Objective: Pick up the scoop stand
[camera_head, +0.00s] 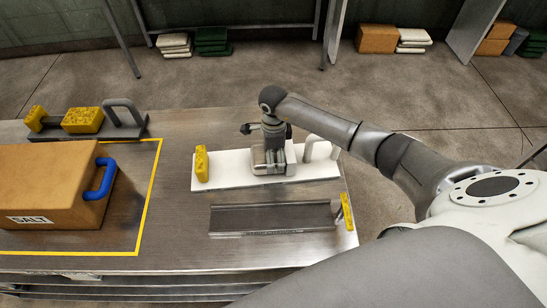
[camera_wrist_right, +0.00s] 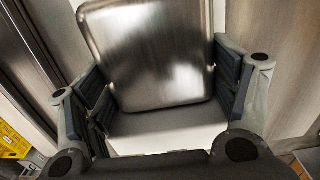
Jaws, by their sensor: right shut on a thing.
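The scoop stand appears to be the shiny metal piece under my right gripper; in the right wrist view it is a rounded steel plate (camera_wrist_right: 155,50). In the head view a small part of this metal (camera_head: 260,160) shows on the white board (camera_head: 230,174). My right gripper (camera_head: 274,150) points down over it, and in the wrist view its dark pads (camera_wrist_right: 163,92) are shut on it from both sides. The gripper hides much of the piece, and I cannot tell whether it is clear of the board. My left gripper is not in view.
The white board has a yellow block (camera_head: 202,163) at left and a grey handle (camera_head: 322,146) at right. A long dark tray (camera_head: 271,217) lies in front. A brown box marked SALT (camera_head: 50,180), with a blue handle, stands left inside yellow lines. Bare metal table lies between.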

